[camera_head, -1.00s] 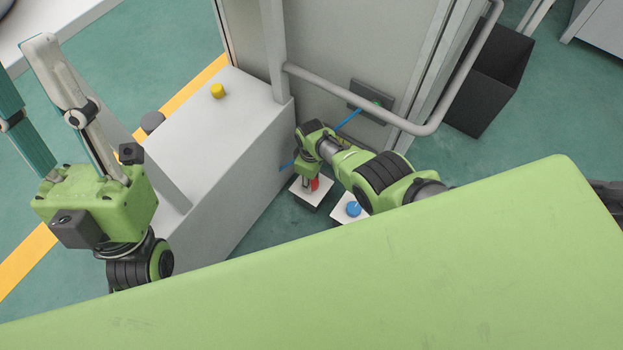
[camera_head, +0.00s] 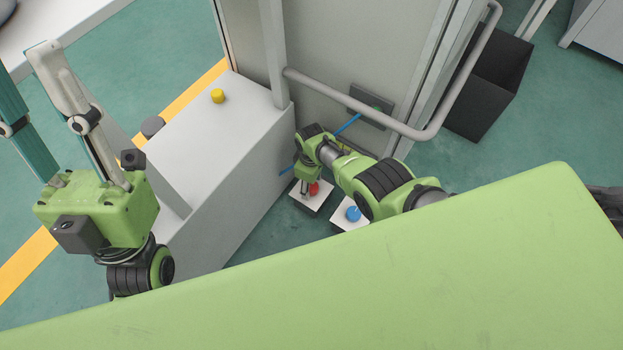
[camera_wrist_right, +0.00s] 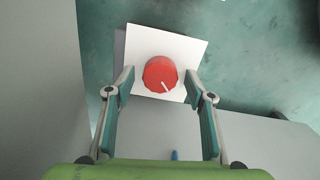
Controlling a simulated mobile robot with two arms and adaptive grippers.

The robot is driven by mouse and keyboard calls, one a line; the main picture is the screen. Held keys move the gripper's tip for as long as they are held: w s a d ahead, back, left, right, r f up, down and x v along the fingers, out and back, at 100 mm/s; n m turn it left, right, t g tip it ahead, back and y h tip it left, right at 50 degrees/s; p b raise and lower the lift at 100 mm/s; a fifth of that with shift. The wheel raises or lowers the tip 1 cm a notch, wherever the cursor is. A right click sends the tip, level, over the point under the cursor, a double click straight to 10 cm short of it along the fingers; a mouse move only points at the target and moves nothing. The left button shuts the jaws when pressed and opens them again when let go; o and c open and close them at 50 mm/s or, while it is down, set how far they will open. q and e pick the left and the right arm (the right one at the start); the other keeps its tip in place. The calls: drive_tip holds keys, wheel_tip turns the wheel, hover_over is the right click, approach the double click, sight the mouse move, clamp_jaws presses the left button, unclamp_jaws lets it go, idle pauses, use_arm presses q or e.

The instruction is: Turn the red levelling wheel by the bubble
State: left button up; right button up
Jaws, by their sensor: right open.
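The red levelling wheel (camera_head: 314,189) sits on a white square plate (camera_head: 298,202) low beside the grey box. In the right wrist view the red wheel (camera_wrist_right: 160,74), with a white mark on it, lies between and slightly beyond the open fingers of my right gripper (camera_wrist_right: 158,84). I see a gap on both sides of the wheel. In the head view my right gripper (camera_head: 305,187) hangs just above the plate, partly hidden by its own wrist. My left gripper (camera_head: 75,110) is at the left, its long fingers apart and empty, far from the wheel. I cannot make out the bubble.
A blue wheel (camera_head: 353,214) on a second white plate stands just right of the red one. A grey box (camera_head: 215,140) with a yellow knob (camera_head: 217,96) rises at the left. A grey rail (camera_head: 360,107) and cabinet panel stand behind. A dark bin (camera_head: 487,85) is at the right.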

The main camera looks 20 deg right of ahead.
sight(311, 187)
drive_tip(key=shift+r, duration=3.6)
